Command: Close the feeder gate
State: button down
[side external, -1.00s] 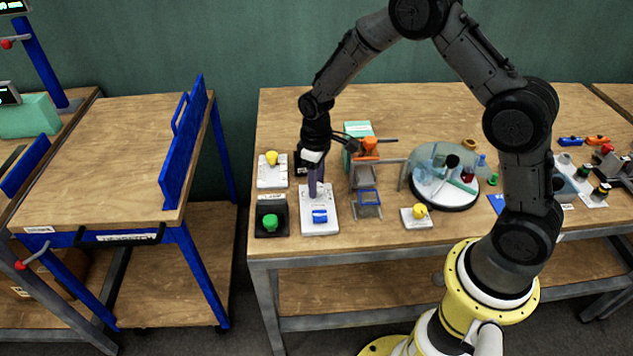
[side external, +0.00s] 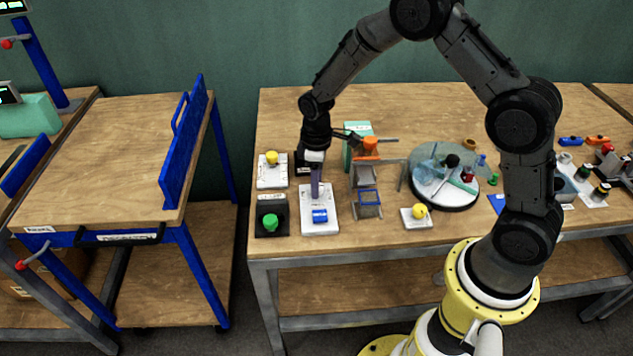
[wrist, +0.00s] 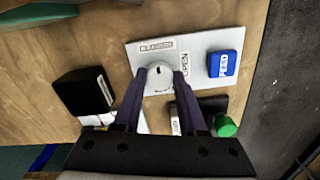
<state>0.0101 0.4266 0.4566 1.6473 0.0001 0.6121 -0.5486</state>
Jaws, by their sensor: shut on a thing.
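A white panel (side external: 319,231) lies on the wooden table with a blue button on its front part; it also shows in the wrist view (wrist: 203,45). There the blue button (wrist: 223,64) reads FEED. A round white knob (wrist: 159,80) with a dark mark on top stands on the panel, with an "OPEN" label beside it and another label, hard to read, above it. My gripper (wrist: 160,75) is shut on the knob, one finger on each side. In the side view my gripper (side external: 316,190) comes down onto the rear of the panel, and the knob is hidden.
A dark box with a green button (side external: 270,222) stands left of the panel. A white plate with a yellow button (side external: 271,158) is behind it. A grey framed device (side external: 367,178) stands close on the right. A round glass-covered turntable (side external: 446,180) is farther right.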

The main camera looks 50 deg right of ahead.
jog(key=shift+c, duration=2.3)
grip_release()
jog(key=shift+r, duration=0.1)
notch_tip(320, 180, up, 14)
